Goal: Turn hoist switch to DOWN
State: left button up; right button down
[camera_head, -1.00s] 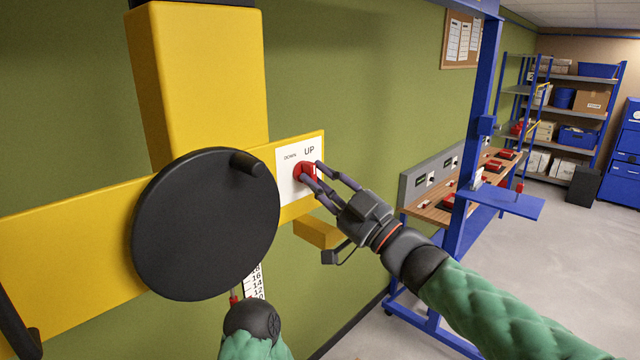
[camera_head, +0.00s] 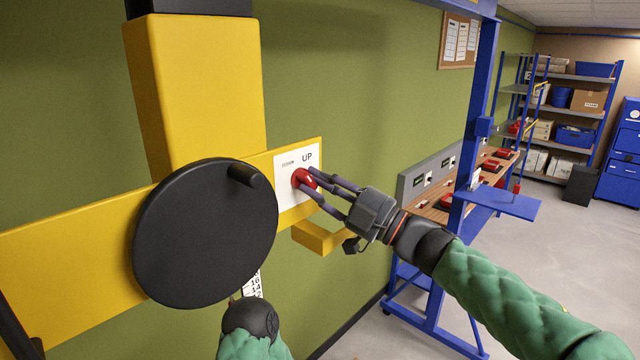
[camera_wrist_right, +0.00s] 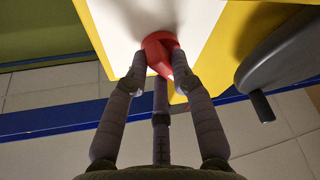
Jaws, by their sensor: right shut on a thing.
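The hoist switch is a red knob (camera_head: 305,179) on a white plate (camera_head: 288,198) marked DOWN at upper left and UP at upper right. The plate is on a yellow beam. My right gripper (camera_head: 322,190) has its fingers closed around the knob, with its arm coming from the right. In the right wrist view the knob (camera_wrist_right: 158,52) is between the fingertips (camera_wrist_right: 157,78), against the white plate. Which label the knob points to is hard to tell. My left arm shows at the bottom; its fingers are not visible.
A large black handwheel (camera_head: 205,235) with a handle stands left of the plate, close to the right gripper. A yellow bracket (camera_head: 322,237) juts out below it. A blue frame (camera_head: 472,150) and a bench with red items stand to the right.

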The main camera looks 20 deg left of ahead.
jog(key=shift+d+r, duration=0.15)
jog(key=shift+r, duration=0.3)
jog(key=c, duration=1.2)
grip_release()
jog(key=shift+o, duration=0.8)
jog(key=shift+f, duration=0.1)
jog(key=shift+s+f, duration=0.1)
jog(key=v, duration=1.1)
jog(key=shift+d+f, duration=0.25)
jog(key=shift+d, duration=0.1)
